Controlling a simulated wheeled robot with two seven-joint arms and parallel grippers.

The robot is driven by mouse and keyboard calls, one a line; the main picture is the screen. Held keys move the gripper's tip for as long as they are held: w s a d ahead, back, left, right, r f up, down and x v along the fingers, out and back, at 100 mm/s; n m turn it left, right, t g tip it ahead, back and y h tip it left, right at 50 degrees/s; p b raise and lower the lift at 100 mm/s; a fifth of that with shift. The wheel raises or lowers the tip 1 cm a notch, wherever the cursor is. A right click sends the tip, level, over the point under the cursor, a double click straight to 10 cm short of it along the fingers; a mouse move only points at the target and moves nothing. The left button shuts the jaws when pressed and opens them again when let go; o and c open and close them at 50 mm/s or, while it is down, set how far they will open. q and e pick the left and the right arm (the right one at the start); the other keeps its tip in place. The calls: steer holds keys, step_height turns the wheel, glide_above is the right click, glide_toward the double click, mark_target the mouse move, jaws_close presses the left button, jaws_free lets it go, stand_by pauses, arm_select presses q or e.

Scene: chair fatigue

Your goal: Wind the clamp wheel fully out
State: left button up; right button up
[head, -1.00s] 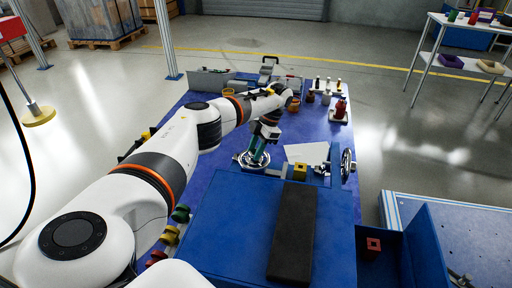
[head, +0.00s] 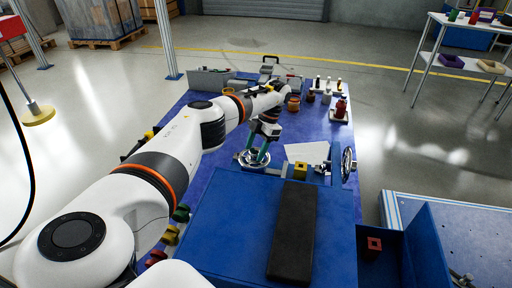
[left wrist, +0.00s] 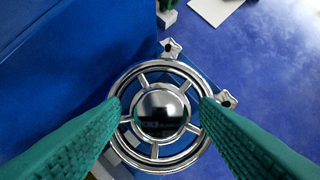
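A chrome spoked wheel (head: 245,163) lies flat on the bench just beyond the blue box, under my left gripper (head: 264,153). In the left wrist view the same wheel (left wrist: 161,112) shows its round shiny hub, spokes and double rim. My left gripper (left wrist: 161,103) has two green ridged fingers standing wide apart, one at each side of the rim, with their tips overlapping it. Whether they press on the rim cannot be told. A second handwheel (head: 347,166) stands upright at the right end of the bench. My right gripper is not in view.
A blue box (head: 228,215) with a black pad (head: 293,232) fills the near bench. A yellow block (head: 300,171) and white paper (head: 307,152) lie right of the wheel.

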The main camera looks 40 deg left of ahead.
arm_select(q)
steer(key=shift+w+r, duration=0.15)
steer(key=shift+r, duration=0.1)
steer(key=v, duration=0.6)
steer(key=shift+w+b, duration=0.1)
steer(key=shift+b, duration=0.3)
steer(key=shift+w+r, duration=0.1)
steer(key=shift+r, duration=0.3)
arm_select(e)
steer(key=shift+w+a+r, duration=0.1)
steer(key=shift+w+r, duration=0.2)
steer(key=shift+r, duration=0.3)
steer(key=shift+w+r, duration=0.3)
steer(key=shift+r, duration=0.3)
